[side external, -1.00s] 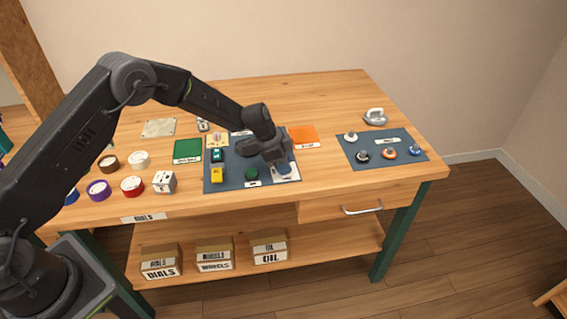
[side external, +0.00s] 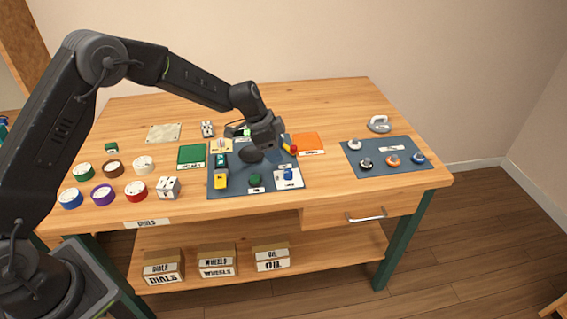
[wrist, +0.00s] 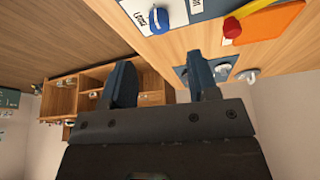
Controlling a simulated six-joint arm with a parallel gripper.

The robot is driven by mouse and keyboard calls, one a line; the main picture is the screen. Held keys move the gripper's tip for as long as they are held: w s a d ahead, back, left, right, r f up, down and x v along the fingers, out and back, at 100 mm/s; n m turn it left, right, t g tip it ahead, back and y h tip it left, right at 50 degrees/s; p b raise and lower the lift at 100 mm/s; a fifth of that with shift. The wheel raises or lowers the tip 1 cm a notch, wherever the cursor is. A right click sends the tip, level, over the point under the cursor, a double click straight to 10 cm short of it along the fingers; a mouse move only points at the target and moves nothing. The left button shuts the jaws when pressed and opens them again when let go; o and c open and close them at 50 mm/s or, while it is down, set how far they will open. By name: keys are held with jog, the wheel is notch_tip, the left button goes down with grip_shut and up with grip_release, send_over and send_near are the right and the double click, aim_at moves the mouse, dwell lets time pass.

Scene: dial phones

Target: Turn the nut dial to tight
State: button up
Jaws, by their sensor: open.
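A blue dial (side external: 288,174) sits on a white plate (side external: 297,182) at the front right of the dark mat (side external: 232,188). The blue dial also shows at the top of the wrist view (wrist: 160,19), beside a printed word too unclear to read surely. I cannot tell from the print whether this is the nut dial. My gripper (side external: 270,143) is above the mat, behind the blue dial and apart from it. In the wrist view its two fingers (wrist: 162,80) are spread with nothing between them.
A yellow and green pair of pieces and a green dial (side external: 255,180) share the mat. A red-tipped yellow tool (side external: 291,149) lies by an orange square (side external: 309,143). Several knobs stand on the right mat (side external: 378,155). Several coloured round dials are at left.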

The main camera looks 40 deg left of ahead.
jog(key=shift+v, duration=2.75)
jog(key=shift+r, duration=0.1)
jog(key=s+r+n+t+y, duration=0.15)
jog(key=s+r+n, duration=0.35)
jog(key=s+r, duration=1)
jog(key=s+a+n+t+y, duration=0.1)
jog(key=s+n, duration=0.5)
jog(key=s, duration=1.4)
jog(key=shift+a+r+y, duration=0.2)
jog(key=shift+a+y, duration=0.25)
jog(key=shift+y, duration=0.2)
jog(key=shift+w, duration=0.1)
